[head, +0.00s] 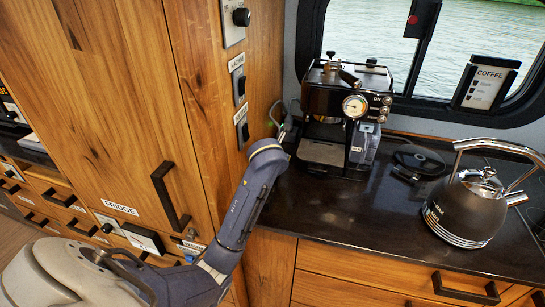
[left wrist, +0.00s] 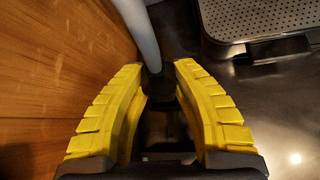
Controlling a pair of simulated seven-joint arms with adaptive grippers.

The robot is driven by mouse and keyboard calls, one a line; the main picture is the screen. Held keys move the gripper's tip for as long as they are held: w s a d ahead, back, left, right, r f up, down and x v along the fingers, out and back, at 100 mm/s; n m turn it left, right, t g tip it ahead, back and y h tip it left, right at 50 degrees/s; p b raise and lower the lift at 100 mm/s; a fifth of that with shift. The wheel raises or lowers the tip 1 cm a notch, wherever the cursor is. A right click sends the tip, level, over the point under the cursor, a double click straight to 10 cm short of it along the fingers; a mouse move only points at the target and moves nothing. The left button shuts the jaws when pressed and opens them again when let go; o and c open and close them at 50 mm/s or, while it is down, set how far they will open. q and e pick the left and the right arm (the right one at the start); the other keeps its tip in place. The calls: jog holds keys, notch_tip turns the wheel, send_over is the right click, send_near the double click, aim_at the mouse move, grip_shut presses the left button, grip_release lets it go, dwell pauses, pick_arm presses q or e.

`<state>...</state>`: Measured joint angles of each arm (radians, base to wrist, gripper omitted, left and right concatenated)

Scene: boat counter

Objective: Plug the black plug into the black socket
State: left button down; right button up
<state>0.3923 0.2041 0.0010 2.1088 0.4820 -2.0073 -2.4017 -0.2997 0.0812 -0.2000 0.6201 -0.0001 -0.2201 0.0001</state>
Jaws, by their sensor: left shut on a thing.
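My left gripper (left wrist: 163,80) has its two yellow fingers closed around a dark plug (left wrist: 160,92) in the left wrist view. A thick grey cable (left wrist: 142,30) runs from the plug toward the top of that view. In the head view my left arm reaches up to the counter's left end, and its gripper (head: 287,131) is small and partly hidden there, beside the coffee machine. Two dark socket plates, an upper one (head: 239,86) and a lower one (head: 242,132), are on the wooden panel to its left. The plug cannot be made out clearly in the head view.
The espresso machine (head: 336,102) stands close to the right of my gripper. Its drip tray (left wrist: 262,18) shows in the wrist view. A kettle (head: 466,208) and a black round base (head: 418,160) are farther right. The dark counter (head: 335,215) in front is clear.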

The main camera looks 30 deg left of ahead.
pick_arm(q)
jog(key=shift+w+d+m+y, duration=0.1)
jog(key=shift+d+m+y, duration=0.2)
jog(key=shift+y, duration=0.1)
jog(key=d+r, duration=0.3)
jog(key=r, duration=0.3)
jog(key=w+d+n+h, duration=0.1)
jog(key=w+d, duration=0.2)
jog(key=d, duration=0.6)
jog(key=w+d+r+n+h, duration=0.1)
jog(key=w+d, duration=0.2)
jog(key=d, duration=0.7)
jog(key=shift+w+r+h, duration=0.2)
jog(key=shift+r+h, duration=0.05)
jog(key=shift+h, duration=0.05)
jog(key=shift+d, duration=0.1)
jog(key=shift+r, duration=0.1)
jog(key=shift+r, duration=2.55)
jog(key=shift+r, duration=0.1)
